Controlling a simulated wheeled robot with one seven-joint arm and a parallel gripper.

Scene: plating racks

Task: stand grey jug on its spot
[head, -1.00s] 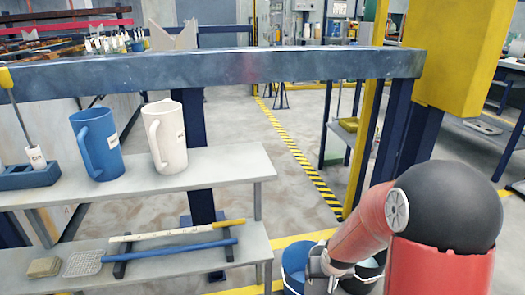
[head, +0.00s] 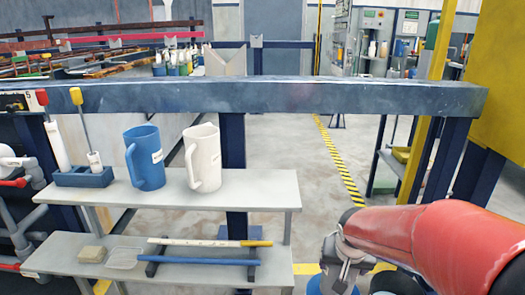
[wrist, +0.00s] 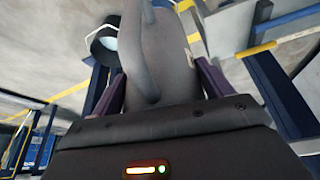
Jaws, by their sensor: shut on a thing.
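In the wrist view my gripper (wrist: 162,88) is shut on a grey jug (wrist: 175,55), its two dark fingers on either side of it. The jug's curved handle (wrist: 142,60) faces the camera, and its far end is cut off by the frame. A blue jug (head: 148,160) and a white jug (head: 203,160) stand upright side by side on the upper grey shelf (head: 262,192). No marked spot is clearly visible.
The upper shelf is bare right of the white jug. A blue holder (head: 85,177) stands at its left. The lower shelf has a blue rod (head: 210,262) and a yellow-ended rod (head: 210,242). A dark-rimmed bucket (wrist: 98,45) is on the floor.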

